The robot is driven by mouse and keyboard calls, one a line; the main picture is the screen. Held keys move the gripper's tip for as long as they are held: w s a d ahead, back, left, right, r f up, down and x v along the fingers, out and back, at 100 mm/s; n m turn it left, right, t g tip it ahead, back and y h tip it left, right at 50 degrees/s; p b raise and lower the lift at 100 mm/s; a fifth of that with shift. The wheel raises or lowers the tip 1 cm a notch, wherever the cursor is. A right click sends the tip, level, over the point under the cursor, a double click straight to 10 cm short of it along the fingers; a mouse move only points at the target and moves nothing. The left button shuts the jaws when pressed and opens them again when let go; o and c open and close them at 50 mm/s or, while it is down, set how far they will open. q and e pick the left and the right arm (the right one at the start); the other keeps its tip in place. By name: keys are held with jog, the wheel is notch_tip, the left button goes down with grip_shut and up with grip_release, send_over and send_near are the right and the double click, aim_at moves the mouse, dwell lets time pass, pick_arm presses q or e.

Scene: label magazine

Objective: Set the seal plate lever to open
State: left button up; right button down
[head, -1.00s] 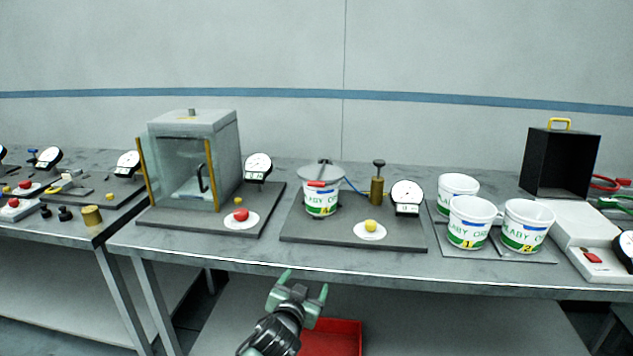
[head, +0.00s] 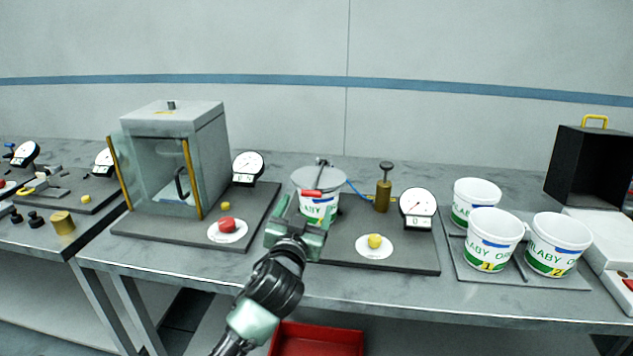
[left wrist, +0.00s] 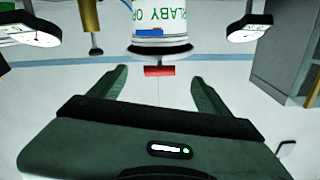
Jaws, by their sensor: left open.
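The round grey seal plate (head: 330,180) lies on top of a white tub (head: 318,208) with green lettering, on a dark base board. Its lever has a red handle (head: 312,192) at the plate's near side. In the left wrist view, which looks inverted, the red handle (left wrist: 160,71) shows centrally, with the plate's rim (left wrist: 160,49) above it in the picture. My left gripper (head: 302,213) is open and empty, just in front of the tub. The handle appears in line between its fingertips; I cannot tell the remaining gap. Its fingers hide part of the tub. My right gripper is out of view.
On the same board stand a brass hand pump (head: 384,195), a gauge (head: 418,208) and a yellow button (head: 375,241). A glass-doored chamber (head: 170,160) stands to the left with a red button (head: 227,225). Several white tubs (head: 495,240) stand right. A red bin (head: 315,340) is below.

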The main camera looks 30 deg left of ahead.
aim_at(311, 196)
pick_arm(q)
jog(key=shift+x, duration=0.85)
jog(key=x, duration=0.1)
jog(key=p+x, duration=0.1)
jog(key=x, duration=0.1)
jog(key=shift+r, duration=0.3)
jog(key=shift+x, duration=1.1)
jog(key=shift+w+a+f, duration=0.1)
jog(key=shift+w+f, duration=0.15)
jog(key=shift+w, duration=0.15)
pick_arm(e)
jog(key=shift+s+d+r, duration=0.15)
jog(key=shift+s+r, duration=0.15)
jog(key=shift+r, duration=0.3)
